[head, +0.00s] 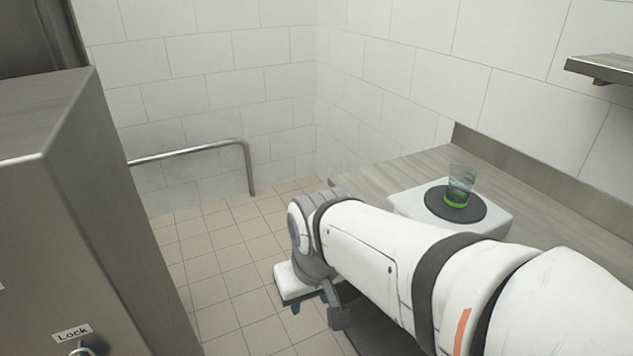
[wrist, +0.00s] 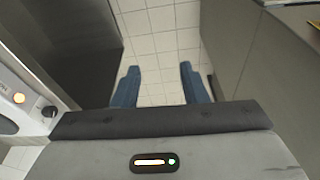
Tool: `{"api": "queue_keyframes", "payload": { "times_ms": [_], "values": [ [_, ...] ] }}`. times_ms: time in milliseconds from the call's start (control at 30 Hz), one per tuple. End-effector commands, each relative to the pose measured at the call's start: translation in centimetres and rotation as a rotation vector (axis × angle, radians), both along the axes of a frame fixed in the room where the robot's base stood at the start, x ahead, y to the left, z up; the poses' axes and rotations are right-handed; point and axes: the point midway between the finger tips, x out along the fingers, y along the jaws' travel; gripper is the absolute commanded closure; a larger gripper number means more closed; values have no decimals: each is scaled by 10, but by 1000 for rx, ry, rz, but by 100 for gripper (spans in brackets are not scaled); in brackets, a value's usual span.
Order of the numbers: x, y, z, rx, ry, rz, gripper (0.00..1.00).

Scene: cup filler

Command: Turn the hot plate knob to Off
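The hot plate (head: 407,206) is a white box with a dark round top, on the counter at the right of the head view. A clear cup (head: 460,188) with green at its bottom stands on the round top. The knob's setting is too small to read. My gripper (wrist: 160,86) has two blue fingers spread wide with nothing between them. It is apart from the knob, beyond the counter's edge above the floor.
The metal counter (head: 372,172) runs along the right wall. A grey metal cabinet (head: 60,220) with a "Lock" label stands at the left. A metal rail (head: 195,151) is on the back wall. The tiled floor (head: 222,262) between is clear. A shelf (head: 605,67) juts out at upper right.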

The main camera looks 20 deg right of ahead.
Motion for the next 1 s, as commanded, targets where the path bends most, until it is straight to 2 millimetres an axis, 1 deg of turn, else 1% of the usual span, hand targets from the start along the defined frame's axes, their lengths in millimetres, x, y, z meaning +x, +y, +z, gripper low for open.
{"api": "queue_keyframes", "payload": {
  "times_ms": [167, 233, 367, 467, 500, 567, 600, 667, 700, 767, 800, 867, 900, 967, 1000],
  "values": [
    [0, -1, -1, -2, 3, 1, 61],
    [1, -4, -4, -19, 22, 4, 61],
    [3, -21, -20, -122, 120, 20, 61],
    [8, -51, -36, -264, 247, 50, 61],
    [10, -66, -43, -333, 305, 64, 61],
    [16, -89, -50, -442, 391, 88, 61],
    [21, -103, -54, -516, 443, 106, 61],
    [30, -125, -59, -627, 516, 135, 61],
    [37, -138, -62, -703, 560, 156, 61],
    [50, -158, -66, -817, 621, 190, 61],
    [61, -170, -68, -894, 655, 214, 61],
    [77, -186, -72, -1011, 701, 253, 61],
    [90, -195, -75, -1087, 723, 282, 61],
    [109, -206, -81, -1197, 749, 325, 61],
    [122, -212, -85, -1265, 759, 354, 61]
  ]
}}
